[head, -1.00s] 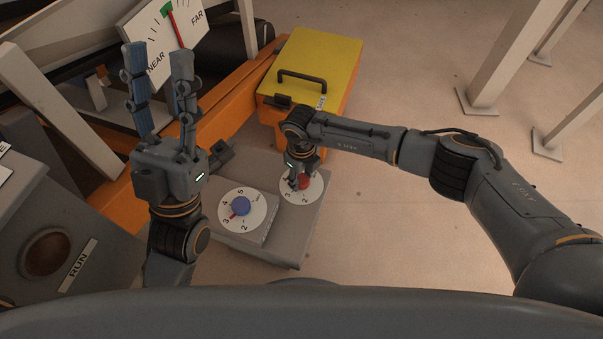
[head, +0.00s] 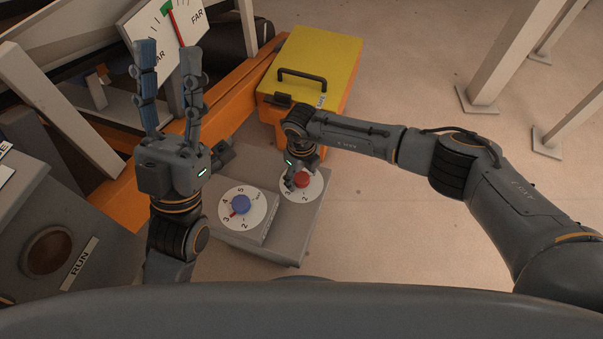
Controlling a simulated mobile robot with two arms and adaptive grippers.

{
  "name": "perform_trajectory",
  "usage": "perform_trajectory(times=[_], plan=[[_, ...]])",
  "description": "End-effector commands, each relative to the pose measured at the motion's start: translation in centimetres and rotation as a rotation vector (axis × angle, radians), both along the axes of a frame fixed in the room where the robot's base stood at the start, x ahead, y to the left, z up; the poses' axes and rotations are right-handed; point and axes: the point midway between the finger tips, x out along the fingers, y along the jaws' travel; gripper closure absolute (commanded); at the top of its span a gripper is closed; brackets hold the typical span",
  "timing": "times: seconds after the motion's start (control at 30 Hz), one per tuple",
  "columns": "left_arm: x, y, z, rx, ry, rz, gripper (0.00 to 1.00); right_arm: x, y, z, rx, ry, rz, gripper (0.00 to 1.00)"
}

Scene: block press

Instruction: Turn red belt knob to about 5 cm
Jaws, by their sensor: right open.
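The red knob (head: 302,180) sits on a white numbered dial (head: 314,191) at the right of a grey control box (head: 283,238). Part of its dial is hidden by my right gripper. My right gripper (head: 291,182) is open, pointing down just left of the red knob; whether a finger touches it I cannot tell. The knob's pointer is not clear.
A yellow-topped orange box (head: 318,66) with a black handle stands behind the control box. A NEAR/FAR gauge (head: 188,50) is at the upper left, its red needle at a green mark. A RUN panel (head: 48,247) stands at the left.

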Motion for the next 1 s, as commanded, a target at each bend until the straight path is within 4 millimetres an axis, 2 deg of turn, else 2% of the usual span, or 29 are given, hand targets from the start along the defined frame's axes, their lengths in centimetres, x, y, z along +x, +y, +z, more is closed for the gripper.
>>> perform_trajectory(times=[0.13,0.23,0.5,0.7,0.83,1.0], plan=[[0.1,0.0,-0.1,0.0,0.003,-0.001,0.6,0.0,0.0,0.4,0.001,-0.001,0.0,0.35],[0.1,0.0,-0.1,0.0,0.003,-0.001,0.6,0.1,0.0,1.5,0.001,-0.002,0.002,0.35],[0.0,0.0,0.0,0.001,0.002,0.0,0.6,0.1,0.0,7.2,0.001,-0.004,0.002,0.35],[0.0,0.0,0.0,0.0,0.001,0.0,0.6,0.1,0.0,10.5,0.001,-0.001,0.001,0.35],[0.0,0.0,0.0,0.0,0.001,0.0,0.6,0.0,0.0,11.7,-0.001,-0.001,0.0,0.35],[0.0,0.0,0.0,0.0,0.001,0.0,0.6,0.0,0.0,12.0,0.0,0.0,0.0,0.35]])
